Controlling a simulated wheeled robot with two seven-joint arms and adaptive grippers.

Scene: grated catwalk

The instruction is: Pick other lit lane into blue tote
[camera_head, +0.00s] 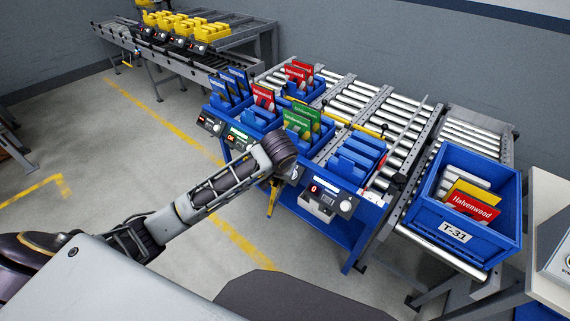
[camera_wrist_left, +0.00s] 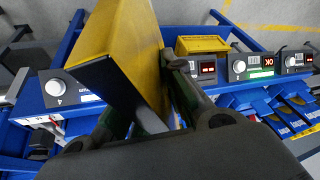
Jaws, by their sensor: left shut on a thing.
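My left gripper (camera_wrist_left: 148,100) is shut on a yellow box (camera_wrist_left: 127,40), which fills much of the left wrist view. In the head view the gripper (camera_head: 274,188) hangs in front of the lane rack, and only a sliver of yellow shows below it. The blue tote (camera_head: 455,238), labelled T-31, stands at right with a red Halvenwood box (camera_head: 472,206) and a yellow item (camera_head: 463,189) inside. The lane modules have displays; one is lit green (camera_head: 238,136), and the front one (camera_head: 316,189) shows a red digit. My right gripper is not in view.
Blue lane bins hold blue boxes (camera_head: 237,80), red boxes (camera_head: 298,72) and green boxes (camera_head: 300,121). A second rack with yellow bins (camera_head: 180,28) stands at the back left.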

